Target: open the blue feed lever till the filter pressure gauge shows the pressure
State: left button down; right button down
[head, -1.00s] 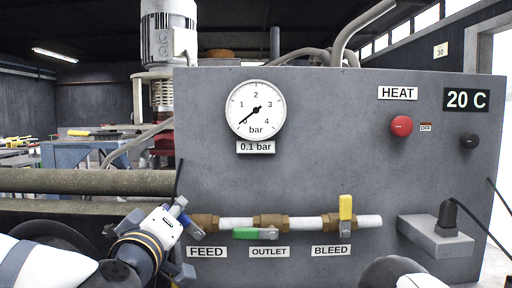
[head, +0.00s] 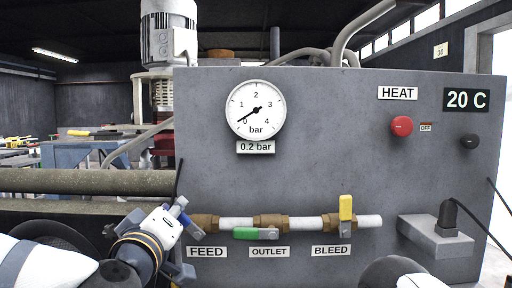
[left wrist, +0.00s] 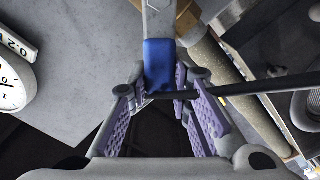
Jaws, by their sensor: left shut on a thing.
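The blue feed lever (left wrist: 159,62) shows in the left wrist view between the finger pads of my left gripper (left wrist: 165,105). In the head view my left gripper (head: 180,225) is at the left end of the pipe, by the FEED label (head: 207,252), and hides much of the lever. It is shut on the lever. The round pressure gauge (head: 256,109) has its needle a little above 0, and the plate below it (head: 256,147) reads 0.2 bar. My right gripper is not in view; only part of my right arm shows at the bottom.
The green outlet lever (head: 246,233) lies along the pipe. The yellow bleed lever (head: 346,207) stands upright. A red HEAT knob (head: 401,126) and a black knob (head: 469,141) sit at the right, with a display (head: 466,99) reading 20 C. A thin black cable crosses near the left fingers.

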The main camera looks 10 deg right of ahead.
pick_arm(q)
jog(key=c, duration=1.8)
grip_release()
jog(key=shift+s+a, duration=0.2)
jog(key=shift+s, duration=0.8)
jog(key=shift+s+a, duration=0.2)
jog(key=shift+s, duration=0.8)
jog(key=shift+s+a, duration=0.2)
jog(key=shift+s, duration=0.8)
jog(key=o, duration=0.4)
jog(key=shift+c, duration=0.2)
jog(key=s+a, duration=0.1)
jog(key=s, duration=0.5)
